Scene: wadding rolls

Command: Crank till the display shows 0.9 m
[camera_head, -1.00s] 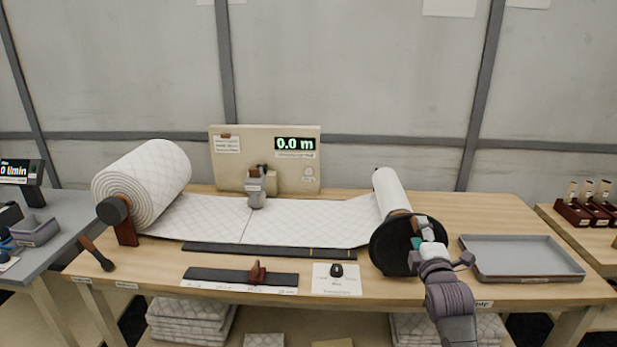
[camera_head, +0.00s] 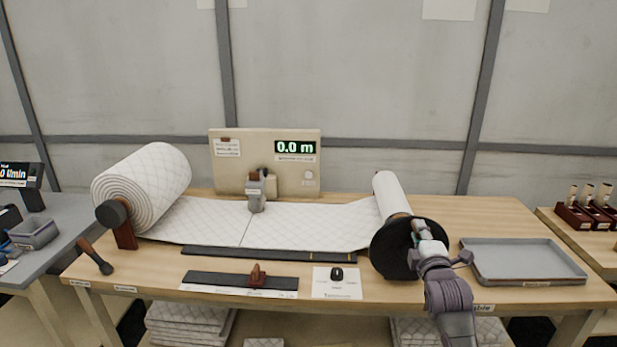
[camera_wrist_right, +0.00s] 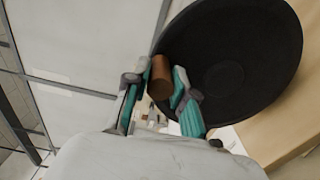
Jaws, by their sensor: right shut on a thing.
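The display (camera_head: 295,147) on the beige panel reads 0.0 m. A large wadding roll (camera_head: 150,190) sits at the left, and its quilted white sheet (camera_head: 215,220) runs flat across the table to a thin take-up roll (camera_head: 391,192) at the right. A black crank disc (camera_head: 392,250) is at that roll's near end. My right gripper (camera_head: 428,232) is at the disc's upper right. In the right wrist view it is shut on the brown crank handle (camera_wrist_right: 161,78), in front of the black disc (camera_wrist_right: 235,70). My left gripper is not in view.
A grey tray (camera_head: 525,262) lies right of the disc. A dark strip with a brown slider (camera_head: 257,275), a card with a black object (camera_head: 337,274) and a dark-headed tool (camera_head: 96,257) lie along the front. A grey device (camera_head: 255,194) stands over the sheet.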

